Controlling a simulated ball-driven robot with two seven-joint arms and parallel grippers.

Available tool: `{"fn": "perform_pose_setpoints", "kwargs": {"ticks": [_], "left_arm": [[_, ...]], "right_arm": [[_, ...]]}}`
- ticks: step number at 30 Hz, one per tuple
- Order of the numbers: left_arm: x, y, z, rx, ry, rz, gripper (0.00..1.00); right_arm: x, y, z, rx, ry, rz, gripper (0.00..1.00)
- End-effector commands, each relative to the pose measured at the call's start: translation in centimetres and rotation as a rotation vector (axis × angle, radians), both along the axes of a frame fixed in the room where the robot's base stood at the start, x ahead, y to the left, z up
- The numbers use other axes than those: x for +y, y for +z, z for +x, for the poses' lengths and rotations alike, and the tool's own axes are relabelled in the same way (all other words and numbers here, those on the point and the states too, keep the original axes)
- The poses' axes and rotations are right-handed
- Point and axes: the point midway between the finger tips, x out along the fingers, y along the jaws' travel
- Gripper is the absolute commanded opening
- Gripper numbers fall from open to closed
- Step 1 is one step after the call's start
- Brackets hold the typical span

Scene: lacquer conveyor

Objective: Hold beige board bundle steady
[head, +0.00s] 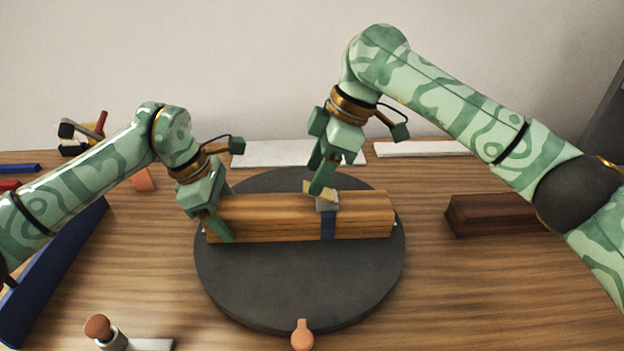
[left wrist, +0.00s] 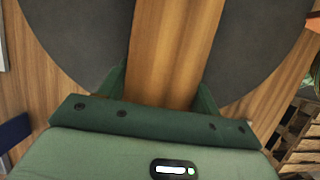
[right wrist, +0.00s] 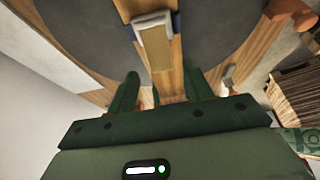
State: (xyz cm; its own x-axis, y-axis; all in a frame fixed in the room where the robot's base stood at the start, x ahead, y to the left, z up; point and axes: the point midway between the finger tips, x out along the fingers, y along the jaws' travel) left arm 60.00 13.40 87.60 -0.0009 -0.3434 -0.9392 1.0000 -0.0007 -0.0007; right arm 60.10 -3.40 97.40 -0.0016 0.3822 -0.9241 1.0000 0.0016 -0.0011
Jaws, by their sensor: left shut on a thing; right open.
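The beige board bundle (head: 275,218) lies flat across a dark round turntable (head: 265,290) in the head view. A blue strap (head: 328,226) with a grey and brass buckle (head: 327,201) goes around it right of its middle. My left gripper (head: 222,215) is shut on the bundle's left end; in the left wrist view its fingers stand on both sides of the wood (left wrist: 170,55). My right gripper (head: 319,186) is open and empty by the buckle, fingers pointing down. In the right wrist view the buckle (right wrist: 155,40) shows just beyond its fingers (right wrist: 161,85).
A dark brown block (head: 490,215) lies at the right, a long blue bar (head: 55,270) at the left. A brown-knobbed tool (head: 98,328) and an orange tab (head: 302,333) are at the front. White sheets (head: 272,153) lie behind. The table right of the turntable's front is clear.

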Motion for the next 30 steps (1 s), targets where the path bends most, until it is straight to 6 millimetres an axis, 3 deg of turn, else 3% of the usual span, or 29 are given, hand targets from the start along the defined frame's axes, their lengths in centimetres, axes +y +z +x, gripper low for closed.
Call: {"fn": "perform_pose_setpoints", "kwargs": {"ticks": [6, 16, 21, 26, 30], "left_arm": [[0.0, -0.1, 0.0, 0.002, 0.002, 0.001, 0.45], [0.1, -0.1, 0.0, 0.001, 0.003, 0.001, 0.45], [0.1, -0.1, 0.0, 0.001, 0.003, 0.001, 0.45], [0.1, -0.1, 0.0, 0.001, 0.002, 0.001, 0.45], [0.0, 0.0, 0.0, 0.001, 0.002, 0.001, 0.45]], "right_arm": [[1.0, -2.5, 0.0, 0.001, 0.0, 0.001, 0.51], [1.2, -2.9, 0.0, -0.001, 0.0, 0.0, 0.51], [1.2, -2.9, 0.0, -0.001, 0.0, 0.0, 0.06], [1.3, -2.9, 0.0, -0.001, 0.001, -0.021, 0.06], [2.0, -3.6, 0.0, -0.004, 0.003, -0.191, 0.06]]}}
